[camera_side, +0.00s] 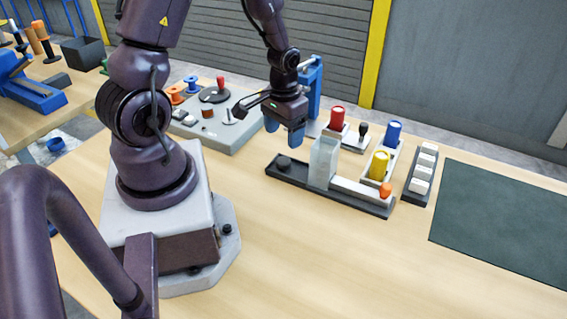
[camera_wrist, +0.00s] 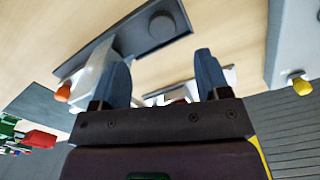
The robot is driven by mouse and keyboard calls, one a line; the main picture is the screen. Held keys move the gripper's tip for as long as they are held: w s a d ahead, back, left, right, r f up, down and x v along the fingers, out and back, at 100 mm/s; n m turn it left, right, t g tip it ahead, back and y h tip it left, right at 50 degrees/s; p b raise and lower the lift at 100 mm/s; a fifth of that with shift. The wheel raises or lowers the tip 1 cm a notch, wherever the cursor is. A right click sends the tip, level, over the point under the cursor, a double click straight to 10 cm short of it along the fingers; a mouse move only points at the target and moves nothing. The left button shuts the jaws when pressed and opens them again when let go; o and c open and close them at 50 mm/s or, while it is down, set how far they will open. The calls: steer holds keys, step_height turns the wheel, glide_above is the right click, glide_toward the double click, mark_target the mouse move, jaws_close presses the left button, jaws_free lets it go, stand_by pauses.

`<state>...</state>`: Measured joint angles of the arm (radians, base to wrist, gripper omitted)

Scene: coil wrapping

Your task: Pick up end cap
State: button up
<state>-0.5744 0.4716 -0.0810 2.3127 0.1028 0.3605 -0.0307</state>
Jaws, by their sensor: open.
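No piece is plainly marked as the end cap. Several white blocks (camera_side: 424,168) sit in a dark rack right of centre in the side view; I cannot tell whether they are end caps. A dark round piece (camera_side: 284,161) lies on the left end of a dark fixture (camera_side: 376,208); it also shows in the wrist view (camera_wrist: 162,25). My gripper (camera_side: 284,131) is above and behind that fixture's left end, its blue fingers pointing down. In the wrist view, its fingers (camera_wrist: 161,72) are apart with no held object visible between them.
A pale upright block (camera_side: 323,161) and an orange knob (camera_side: 385,190) are on the fixture. Red (camera_side: 337,118), blue (camera_side: 392,133) and yellow (camera_side: 379,165) cylinders stand behind it. A grey unit (camera_side: 243,128) is left of my gripper. Front table is clear; a dark mat (camera_side: 505,220) lies right.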

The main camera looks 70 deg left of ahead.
mark_target(283, 161)
step_height(283, 161, down, 8)
steer(key=shift+a+f, duration=0.1)
stand_by(0.4)
steer(key=c, duration=1)
